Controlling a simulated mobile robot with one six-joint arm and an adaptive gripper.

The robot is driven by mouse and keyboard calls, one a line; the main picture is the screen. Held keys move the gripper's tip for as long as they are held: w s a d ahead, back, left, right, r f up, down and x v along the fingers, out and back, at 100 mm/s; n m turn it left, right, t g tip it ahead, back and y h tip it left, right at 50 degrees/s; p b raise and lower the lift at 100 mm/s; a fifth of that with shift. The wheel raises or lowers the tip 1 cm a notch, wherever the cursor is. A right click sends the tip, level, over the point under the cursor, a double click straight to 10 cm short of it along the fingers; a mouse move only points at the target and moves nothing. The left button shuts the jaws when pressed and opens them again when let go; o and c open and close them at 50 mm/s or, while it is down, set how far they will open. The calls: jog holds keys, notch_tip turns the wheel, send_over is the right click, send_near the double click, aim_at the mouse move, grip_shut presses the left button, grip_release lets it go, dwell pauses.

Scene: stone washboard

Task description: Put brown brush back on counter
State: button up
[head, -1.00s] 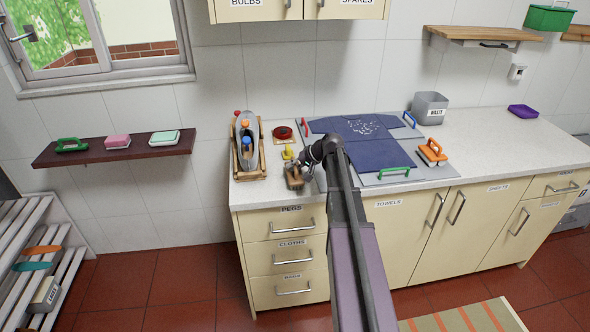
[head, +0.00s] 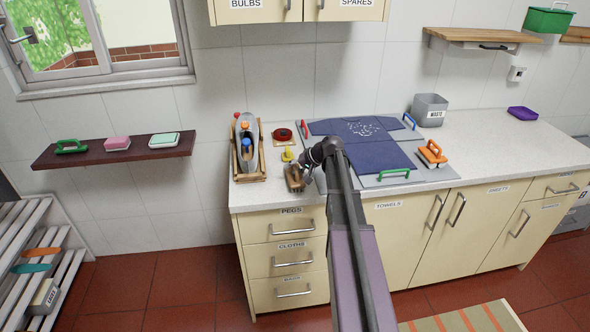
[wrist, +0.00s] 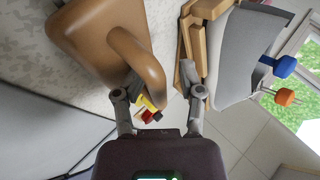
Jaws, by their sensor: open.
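The brown brush (head: 294,179) is at the front left of the counter (head: 254,196), by the front edge above the pegs drawer. In the wrist view the brown brush (wrist: 92,38) is large and close, with its looped handle towards my fingers. My gripper (head: 309,176) is just right of the brush in the head view. In the wrist view my gripper (wrist: 160,95) has its fingers apart. One fingertip is close by the handle's end; I cannot tell whether it touches. Nothing shows held between the fingers.
A wooden rack with a grey holder (head: 247,150) stands left of the brush. A yellow item (head: 287,155) and a red round item (head: 283,135) lie behind it. A blue cloth (head: 371,155) on a board lies to the right, partly behind my arm.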

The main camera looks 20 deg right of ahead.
jog(key=shift+r, duration=0.1)
jog(key=shift+r, duration=0.1)
jog(key=shift+s+d+r+p, duration=0.3)
jog(key=shift+r+p, duration=0.15)
jog(key=shift+p, duration=0.2)
jog(key=p+v, duration=0.7)
jog(key=v, duration=0.3)
jog(key=shift+s+d, duration=0.25)
jog(key=shift+d, duration=0.05)
jog(key=shift+r, duration=0.1)
